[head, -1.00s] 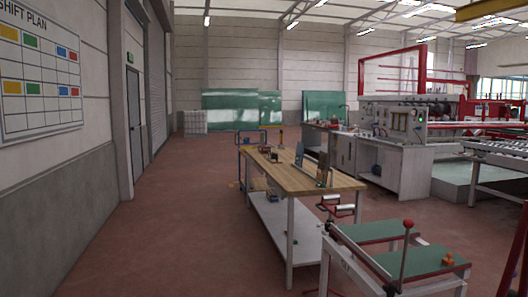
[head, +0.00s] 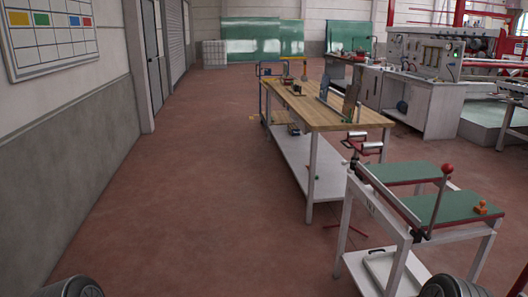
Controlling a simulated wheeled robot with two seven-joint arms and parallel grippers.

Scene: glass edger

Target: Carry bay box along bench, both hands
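The wooden-topped bench (head: 320,112) stands right of centre, a few metres ahead, with its long side running away from me. Small items stand on its top: a dark object (head: 296,89), a blue upright panel (head: 324,88) and a brown upright panel (head: 350,100). I cannot tell which item, if any, is the bay box. Neither gripper is in view. Only dark rounded parts of my own arms show at the bottom left and bottom right edges.
A cutting stand with green boards (head: 452,203) and a red-knobbed lever is at the near right. A roller stand (head: 358,142) is between it and the bench. Open red floor (head: 190,190) lies left of the bench, up to the grey wall.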

